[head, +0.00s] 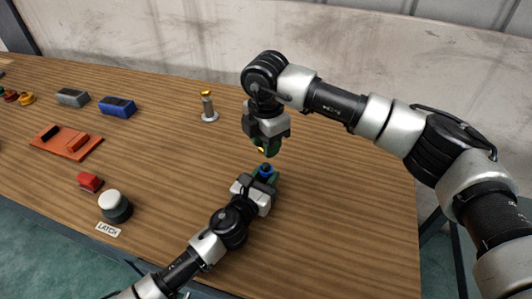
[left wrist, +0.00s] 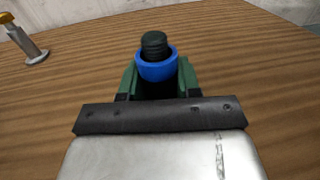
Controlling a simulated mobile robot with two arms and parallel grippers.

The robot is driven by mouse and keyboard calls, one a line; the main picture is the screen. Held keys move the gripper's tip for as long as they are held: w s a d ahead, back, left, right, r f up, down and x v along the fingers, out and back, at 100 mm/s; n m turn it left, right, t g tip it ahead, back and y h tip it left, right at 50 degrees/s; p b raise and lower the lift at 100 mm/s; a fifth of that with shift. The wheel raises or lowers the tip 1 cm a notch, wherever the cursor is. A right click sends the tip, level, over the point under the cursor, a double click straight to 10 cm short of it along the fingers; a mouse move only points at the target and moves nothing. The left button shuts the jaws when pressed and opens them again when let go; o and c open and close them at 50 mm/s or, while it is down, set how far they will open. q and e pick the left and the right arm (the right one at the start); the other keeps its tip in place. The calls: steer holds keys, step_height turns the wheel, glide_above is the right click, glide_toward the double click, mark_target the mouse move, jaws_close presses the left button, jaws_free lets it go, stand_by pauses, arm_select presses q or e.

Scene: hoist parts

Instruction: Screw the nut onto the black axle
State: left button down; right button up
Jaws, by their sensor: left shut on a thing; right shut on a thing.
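My left gripper (head: 264,177) is shut on a blue collar (head: 265,170) that surrounds the black axle. In the left wrist view the black threaded axle (left wrist: 154,42) stands upright out of the blue collar (left wrist: 156,69), between the green fingers; its top is bare. My right gripper (head: 264,148) points down just above the left one. It is shut on a small yellow nut (head: 261,150), mostly hidden by the green fingers. A small gap shows between nut and axle.
A silver post with a gold top (head: 207,105) stands behind on the wooden table (head: 340,210). To the left are grey (head: 72,97) and blue (head: 117,106) blocks, an orange tray (head: 50,143), a red block (head: 90,181) and a white-topped button (head: 114,205). The table's right side is clear.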

mark_target(266, 165)
steer(key=shift+f, duration=1.35)
steer(key=shift+f, duration=0.1)
steer(key=shift+f, duration=0.8)
arm_select(q)
steer(key=shift+f, duration=0.1)
arm_select(e)
steer(key=shift+f, duration=0.55)
steer(key=o, duration=0.9)
steer(key=shift+r, duration=0.1)
